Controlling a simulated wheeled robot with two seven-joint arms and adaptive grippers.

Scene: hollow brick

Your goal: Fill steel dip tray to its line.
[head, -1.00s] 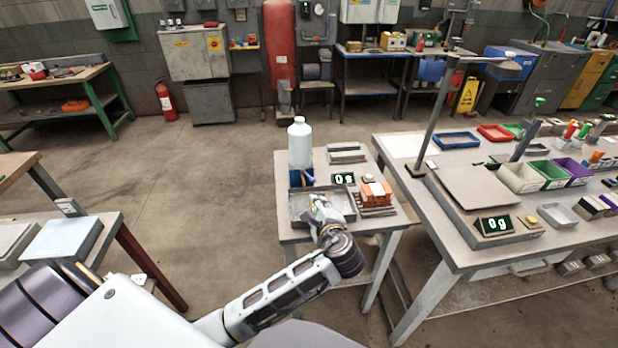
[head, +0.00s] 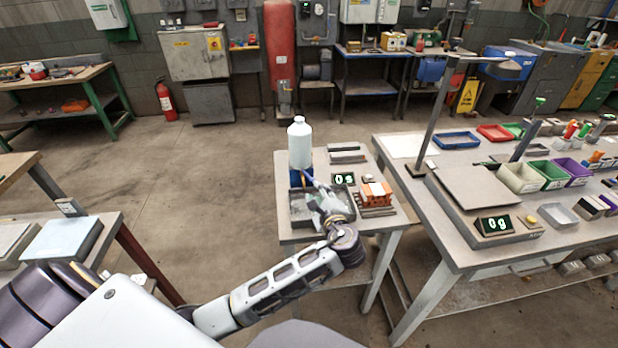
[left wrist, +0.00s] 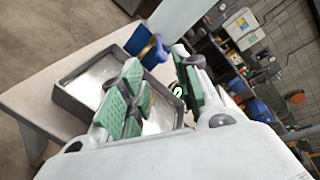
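The steel dip tray (head: 293,213) sits at the front left of the small table; it also shows in the left wrist view (left wrist: 68,98). In the left wrist view this blue part (left wrist: 140,40) lies just beyond my fingertips. My left gripper (head: 309,182) reaches over the tray, its green-padded fingers (left wrist: 160,62) apart with nothing visibly held. Contact with the blue part cannot be told. The tray's line and liquid level are unclear. My right gripper is out of view.
A small display reading 0 s (head: 344,179) and an orange crate-like block (head: 376,193) stand right of the tray. A grey block (head: 346,147) lies behind. A larger bench (head: 440,232) with a scale is at the right.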

